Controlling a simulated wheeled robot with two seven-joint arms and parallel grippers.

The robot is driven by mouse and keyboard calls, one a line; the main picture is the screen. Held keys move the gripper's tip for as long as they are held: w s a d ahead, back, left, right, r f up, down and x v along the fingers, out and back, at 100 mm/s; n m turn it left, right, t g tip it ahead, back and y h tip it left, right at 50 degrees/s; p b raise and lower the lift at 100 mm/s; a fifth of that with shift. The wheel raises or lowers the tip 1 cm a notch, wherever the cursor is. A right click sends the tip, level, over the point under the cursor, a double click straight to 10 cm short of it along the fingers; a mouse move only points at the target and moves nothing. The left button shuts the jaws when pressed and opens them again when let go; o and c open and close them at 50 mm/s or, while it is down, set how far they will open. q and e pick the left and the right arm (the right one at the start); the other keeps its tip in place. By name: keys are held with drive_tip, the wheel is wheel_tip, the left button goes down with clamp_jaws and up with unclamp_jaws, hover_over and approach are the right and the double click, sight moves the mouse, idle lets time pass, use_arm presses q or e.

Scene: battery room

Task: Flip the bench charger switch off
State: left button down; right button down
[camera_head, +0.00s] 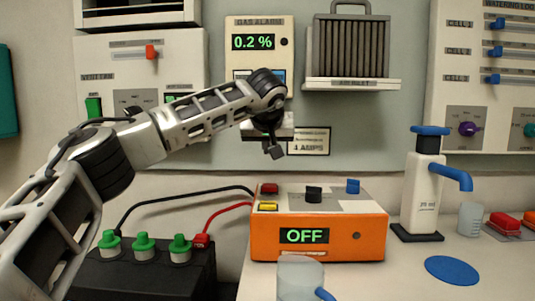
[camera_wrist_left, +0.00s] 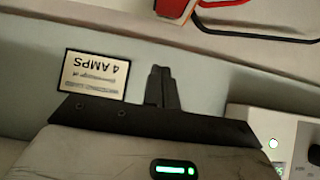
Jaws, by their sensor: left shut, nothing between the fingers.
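My right gripper is not in view.
A 4 AMPS card (camera_head: 309,141) is on the wall behind my left gripper. Black and red cables run from the charger to a dark battery (camera_head: 145,268) at left. A clear jug (camera_head: 300,277) stands in front; a white dispenser (camera_head: 422,190) stands at right.

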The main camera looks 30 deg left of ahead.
use_arm(q)
drive_tip(key=v, duration=0.6)
drive_tip(key=shift+w+a+r, duration=0.15)
drive_tip(key=shift+w+r, duration=0.15)
drive_tip(key=shift+r, duration=0.15)
